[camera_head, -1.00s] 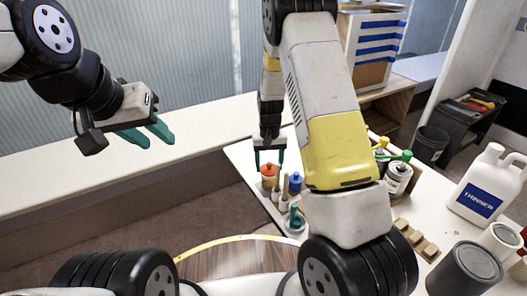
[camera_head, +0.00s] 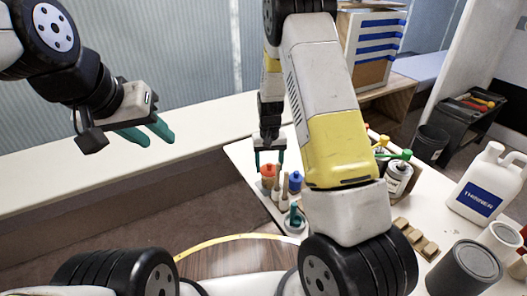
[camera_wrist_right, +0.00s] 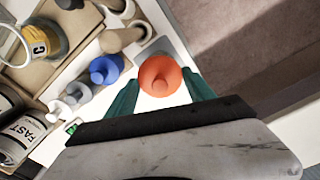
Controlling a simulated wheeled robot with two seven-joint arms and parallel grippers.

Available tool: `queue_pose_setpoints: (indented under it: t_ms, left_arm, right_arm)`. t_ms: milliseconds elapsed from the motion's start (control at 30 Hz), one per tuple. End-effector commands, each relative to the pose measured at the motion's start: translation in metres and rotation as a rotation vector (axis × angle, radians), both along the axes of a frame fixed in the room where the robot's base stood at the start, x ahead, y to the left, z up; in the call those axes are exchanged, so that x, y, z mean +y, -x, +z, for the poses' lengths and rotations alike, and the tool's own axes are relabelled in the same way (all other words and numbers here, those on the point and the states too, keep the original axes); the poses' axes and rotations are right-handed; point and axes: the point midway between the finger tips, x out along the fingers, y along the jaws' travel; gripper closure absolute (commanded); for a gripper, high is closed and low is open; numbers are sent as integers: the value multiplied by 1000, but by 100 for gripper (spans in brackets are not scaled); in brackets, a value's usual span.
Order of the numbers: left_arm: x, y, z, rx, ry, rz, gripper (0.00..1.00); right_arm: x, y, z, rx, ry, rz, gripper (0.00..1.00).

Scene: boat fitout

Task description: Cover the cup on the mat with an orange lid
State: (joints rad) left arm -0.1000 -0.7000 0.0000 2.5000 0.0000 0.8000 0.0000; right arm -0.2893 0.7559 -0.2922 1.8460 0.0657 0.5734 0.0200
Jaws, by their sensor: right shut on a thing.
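The orange lid (camera_head: 268,171) is round with a raised knob. It sits between the teal fingers of my right gripper (camera_head: 270,163), at the far left corner of the white worktop. In the right wrist view, the orange lid (camera_wrist_right: 160,76) lies between the fingertips of my right gripper (camera_wrist_right: 158,98), which is shut on it. I cannot tell whether the lid is lifted or still resting on something. My left gripper (camera_head: 145,134) hangs empty at the left with its fingers apart. I cannot make out the cup on the mat for certain.
A blue knobbed piece (camera_wrist_right: 105,69) stands beside the orange lid, with pale ones in line. Wooden-handled tools (camera_wrist_right: 122,40) stand close by. Cans (camera_head: 398,178), a thinner jug (camera_head: 484,184) and a dark grey tin (camera_head: 464,270) occupy the right of the worktop (camera_head: 385,245).

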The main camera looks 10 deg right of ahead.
Motion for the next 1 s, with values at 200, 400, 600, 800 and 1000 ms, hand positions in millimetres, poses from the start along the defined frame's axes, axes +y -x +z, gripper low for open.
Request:
queue_pose_setpoints:
  t_ms: [200, 400, 600, 800, 1000]
  left_arm:
    - [0, 0, 0, 0, 0, 0, 64]
    - [0, 0, 0, 0, 0, 0, 64]
    - [0, 0, 0, 0, 0, 0, 64]
    - [0, 0, 0, 0, 0, 0, 64]
    - [0, 0, 0, 0, 0, 0, 64]
  right_arm:
    - [0, 0, 0, 0, 0, 0, 76]
    - [0, 0, 0, 0, 0, 0, 15]
    - [0, 0, 0, 0, 0, -1, 13]
    - [0, 0, 0, 0, 0, -1, 0]
    - [0, 0, 2, -1, 0, 0, 0]
